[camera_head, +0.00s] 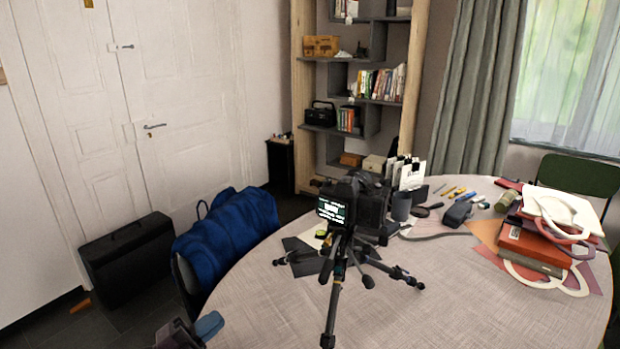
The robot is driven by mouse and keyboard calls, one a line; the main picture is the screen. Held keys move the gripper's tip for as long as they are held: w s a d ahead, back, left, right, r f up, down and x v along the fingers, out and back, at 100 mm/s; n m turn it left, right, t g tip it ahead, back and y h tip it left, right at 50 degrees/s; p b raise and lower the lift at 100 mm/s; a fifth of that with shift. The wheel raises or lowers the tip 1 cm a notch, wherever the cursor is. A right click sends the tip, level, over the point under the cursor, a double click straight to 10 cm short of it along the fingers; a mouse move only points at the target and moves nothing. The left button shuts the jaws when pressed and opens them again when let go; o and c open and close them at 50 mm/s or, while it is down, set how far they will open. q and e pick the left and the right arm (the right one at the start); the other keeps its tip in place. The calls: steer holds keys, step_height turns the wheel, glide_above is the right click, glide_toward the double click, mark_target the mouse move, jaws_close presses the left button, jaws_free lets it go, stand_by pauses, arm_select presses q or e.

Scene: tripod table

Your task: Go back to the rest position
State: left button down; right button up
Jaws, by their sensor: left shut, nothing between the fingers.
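My left gripper (207,327) is at the bottom of the head view, left of the middle, beside the near left edge of the round table (440,310). It is shut and nothing shows in it. It is apart from the things on the table. A black camera (368,200) with a lit screen stands on a small tripod (338,275) on the table, to the right of the gripper and farther back. The tripod's legs are spread on the tabletop. My right gripper does not show.
A chair with a blue jacket (225,235) stands at the table's left edge. A black case (130,260) is by the door. A pile of bags (550,225), a dark cup (401,206) and small tools lie at the table's back and right.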

arm_select(q)
steer(key=s+a+f+n+t+y, duration=0.1)
steer(key=s+a+f+n+y, duration=0.25)
steer(key=n+y, duration=0.45)
steer(key=s+a+f+n+t+y, duration=0.1)
steer(key=s+a+f+n+y, duration=0.15)
steer(key=f+n+y, duration=0.6)
steer(key=s+a+f+n+g, duration=0.1)
steer(key=s+f+n+g, duration=0.1)
steer(key=s, duration=0.7)
steer(key=s+a+f+n+g+y, duration=0.1)
steer(key=s+n, duration=0.4)
steer(key=s, duration=0.5)
step_height(320, 180, down, 2)
steer(key=shift+s+a+f+g, duration=0.1)
steer(key=shift+s+a+g, duration=0.15)
steer(key=shift+g, duration=0.35)
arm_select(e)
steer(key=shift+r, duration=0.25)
arm_select(q)
steer(key=shift+n, duration=0.25)
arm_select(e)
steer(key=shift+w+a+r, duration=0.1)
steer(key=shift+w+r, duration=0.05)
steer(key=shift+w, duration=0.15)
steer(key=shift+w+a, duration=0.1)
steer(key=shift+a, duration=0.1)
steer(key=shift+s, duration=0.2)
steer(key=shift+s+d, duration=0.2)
